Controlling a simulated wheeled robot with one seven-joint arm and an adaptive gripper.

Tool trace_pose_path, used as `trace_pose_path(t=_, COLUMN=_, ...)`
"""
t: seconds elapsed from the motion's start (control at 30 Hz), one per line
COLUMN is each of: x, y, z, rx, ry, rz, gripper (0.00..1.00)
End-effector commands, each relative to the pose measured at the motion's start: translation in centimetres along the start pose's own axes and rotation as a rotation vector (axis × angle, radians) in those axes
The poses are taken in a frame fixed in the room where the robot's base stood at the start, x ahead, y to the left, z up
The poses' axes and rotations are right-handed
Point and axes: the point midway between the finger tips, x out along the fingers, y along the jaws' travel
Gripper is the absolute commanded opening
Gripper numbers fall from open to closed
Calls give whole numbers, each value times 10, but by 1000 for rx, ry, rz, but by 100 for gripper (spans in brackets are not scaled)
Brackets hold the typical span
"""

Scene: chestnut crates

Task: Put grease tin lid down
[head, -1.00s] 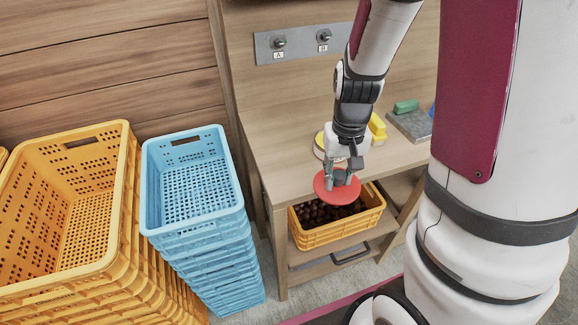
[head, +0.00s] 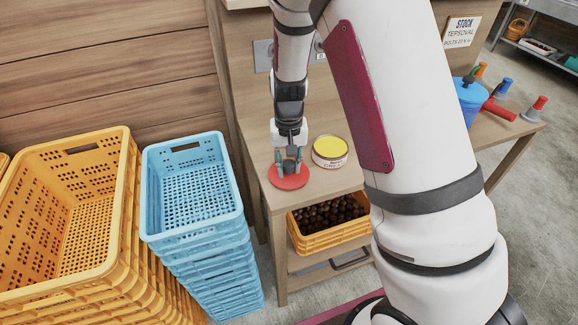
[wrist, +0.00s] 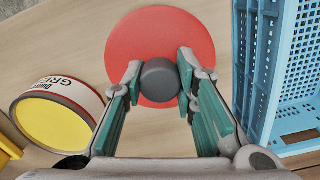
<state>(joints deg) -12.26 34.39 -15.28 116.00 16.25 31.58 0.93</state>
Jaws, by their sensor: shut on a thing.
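The grease tin lid is a red disc (head: 289,177) with a dark grey knob in its middle. My gripper (head: 290,165) is shut on that knob, with a finger on each side of it. In the head view the lid is at the left end of the bench top (head: 322,183); I cannot tell whether it touches the wood. The wrist view shows the lid (wrist: 160,40) flat and level over the bench. The grease tin (head: 330,152), with yellow contents and a red and white label, stands open just right of the lid. It also shows in the wrist view (wrist: 55,118).
A stack of blue crates (head: 195,200) stands close left of the bench, and orange crates (head: 125,200) stand further left. An orange crate of chestnuts (head: 325,240) sits on the shelf below.

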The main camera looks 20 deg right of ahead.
Motion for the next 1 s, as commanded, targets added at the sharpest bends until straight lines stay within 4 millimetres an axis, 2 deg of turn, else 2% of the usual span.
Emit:
trace_pose_path(t=0.1, x=8, y=0, z=0, rx=1, ry=0, rz=-1, gripper=0)
trace_pose_path(t=0.43, x=12, y=0, z=0, rx=1, ry=0, rz=-1, gripper=0)
trace_pose_path(t=0.47, x=12, y=0, z=0, rx=0, ry=0, rz=-1, gripper=30)
trace_pose_path(t=0.53, x=11, y=0, z=0, rx=0, ry=0, rz=0, gripper=46)
trace_pose_path(t=0.87, x=10, y=0, z=0, rx=0, ry=1, rz=0, gripper=46)
trace_pose_path(t=1.0, x=-1, y=0, z=0, rx=-1, ry=3, rz=-2, gripper=46)
